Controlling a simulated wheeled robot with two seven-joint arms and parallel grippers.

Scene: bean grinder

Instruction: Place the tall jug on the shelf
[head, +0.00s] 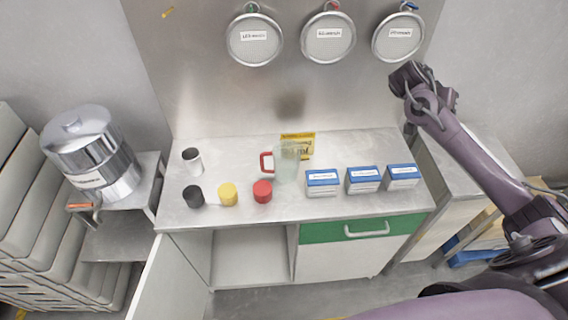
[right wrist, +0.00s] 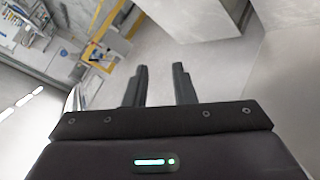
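A clear tall jug (head: 286,165) with a red handle on its left stands upright on the metal counter, in front of a yellow box (head: 298,143). The cabinet below has an open compartment with a pale interior floor (head: 250,268); whether this is the shelf I cannot tell. My right arm comes in from the right, its end (head: 422,92) raised near the back wall, right of the counter and apart from the jug. In the right wrist view my right gripper (right wrist: 159,72) has its fingers apart with nothing between them. My left gripper is not in view.
The cabinet door (head: 170,282) hangs open at left. A steel urn (head: 92,155) stands on a side stand.

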